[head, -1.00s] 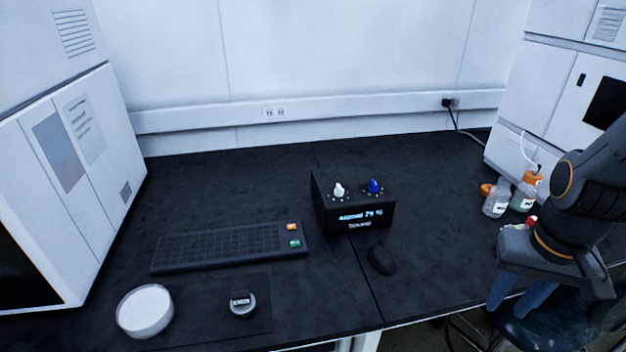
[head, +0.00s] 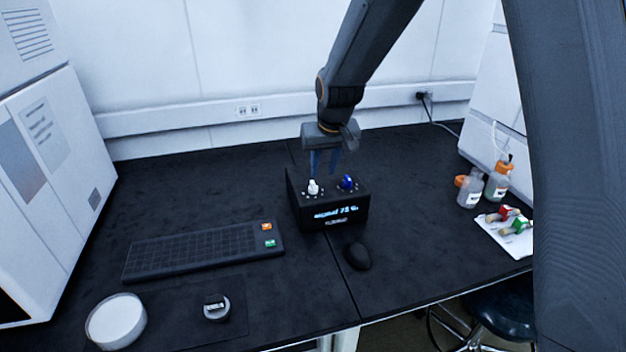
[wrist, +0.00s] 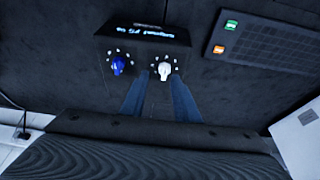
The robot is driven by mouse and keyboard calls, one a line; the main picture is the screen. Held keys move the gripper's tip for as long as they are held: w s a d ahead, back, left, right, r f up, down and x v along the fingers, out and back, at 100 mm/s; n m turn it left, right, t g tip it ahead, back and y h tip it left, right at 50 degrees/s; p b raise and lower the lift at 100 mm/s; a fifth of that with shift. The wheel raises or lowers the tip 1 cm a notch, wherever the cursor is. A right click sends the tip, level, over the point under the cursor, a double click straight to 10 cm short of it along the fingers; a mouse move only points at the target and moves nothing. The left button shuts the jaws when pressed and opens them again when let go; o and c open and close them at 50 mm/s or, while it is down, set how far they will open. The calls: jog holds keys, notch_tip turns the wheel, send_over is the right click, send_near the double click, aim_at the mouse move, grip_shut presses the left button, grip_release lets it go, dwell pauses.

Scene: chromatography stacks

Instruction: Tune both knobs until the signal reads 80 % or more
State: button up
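The black control box (head: 334,214) stands on the bench, with a white knob (head: 313,187) on the left of its top and a blue knob (head: 347,182) on the right. Its lit display (head: 336,212) seems to read signal 75 %, slightly blurred. My gripper (head: 323,173) points down just above and behind the knobs, its two blue fingers apart with nothing between them. In the wrist view the fingertips (wrist: 161,82) lie on either side of the white knob's line (wrist: 164,70), apparently short of it. The blue knob (wrist: 117,66) is left of the fingers there.
Bottles (head: 470,190) and a white sheet with small colored items (head: 507,235) are at right. A white round dish (head: 116,320) is front left.

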aim_at(313, 184)
jog(key=shift+w+a+f+p, duration=0.35)
jog(key=shift+w+f, duration=0.35)
jog(key=shift+f, duration=0.45)
jog(key=shift+w+a+f+p, duration=0.25)
jog(key=shift+w+a+f, duration=0.35)
jog(key=shift+f, duration=0.6)
jog(key=shift+w+a+f+p, duration=0.3)
jog(key=shift+w+f, duration=0.5)
jog(key=shift+f, duration=0.35)
grip_shut()
